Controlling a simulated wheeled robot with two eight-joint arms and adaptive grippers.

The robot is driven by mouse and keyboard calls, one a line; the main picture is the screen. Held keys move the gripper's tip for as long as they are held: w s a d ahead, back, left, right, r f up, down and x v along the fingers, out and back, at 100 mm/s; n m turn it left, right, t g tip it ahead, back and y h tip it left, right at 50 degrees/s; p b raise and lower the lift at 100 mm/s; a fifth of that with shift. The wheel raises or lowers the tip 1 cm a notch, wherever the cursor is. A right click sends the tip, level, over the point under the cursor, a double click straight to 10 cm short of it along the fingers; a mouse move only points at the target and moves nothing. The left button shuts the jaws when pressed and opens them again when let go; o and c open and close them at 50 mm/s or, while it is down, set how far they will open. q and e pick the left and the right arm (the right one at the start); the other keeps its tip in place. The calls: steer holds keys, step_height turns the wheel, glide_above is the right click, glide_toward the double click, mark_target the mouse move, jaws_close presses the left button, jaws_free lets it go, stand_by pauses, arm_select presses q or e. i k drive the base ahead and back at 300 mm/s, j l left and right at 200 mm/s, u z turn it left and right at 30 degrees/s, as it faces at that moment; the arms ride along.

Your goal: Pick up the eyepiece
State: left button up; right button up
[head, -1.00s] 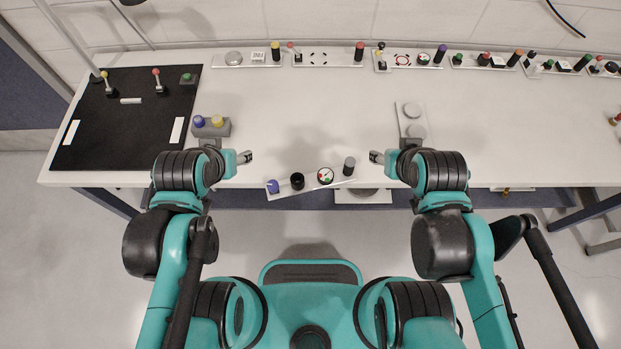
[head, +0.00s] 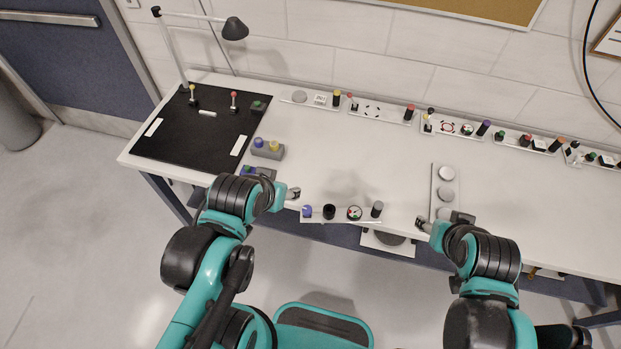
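A short black cylinder with a dark hollow top (head: 329,211), which looks like the eyepiece, stands upright on a narrow light strip (head: 343,219) at the table's front edge. It sits between a blue knob (head: 307,211) and a round dial (head: 354,212). A grey cylinder (head: 377,208) stands at the strip's right end. My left gripper (head: 293,193) is up and left of the blue knob, apart from the eyepiece. My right gripper (head: 424,224) is right of the strip. Nothing shows held in either; their finger gaps are too small to judge.
A black mat (head: 190,140) with small parts covers the left table end, under a desk lamp (head: 234,29). A plate with round discs (head: 446,173) stands right. Strips of parts line the back; mid-table is clear.

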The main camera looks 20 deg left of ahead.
mark_target(258, 141)
steer(key=i+j+z, duration=0.15)
steer(key=j, duration=0.35)
steer(key=i+j+z, duration=0.1)
steer(key=j, duration=0.4)
steer(key=i+j+z, duration=0.15)
steer(key=j, duration=0.4)
steer(key=j+z, duration=0.15)
steer(key=j, duration=0.35)
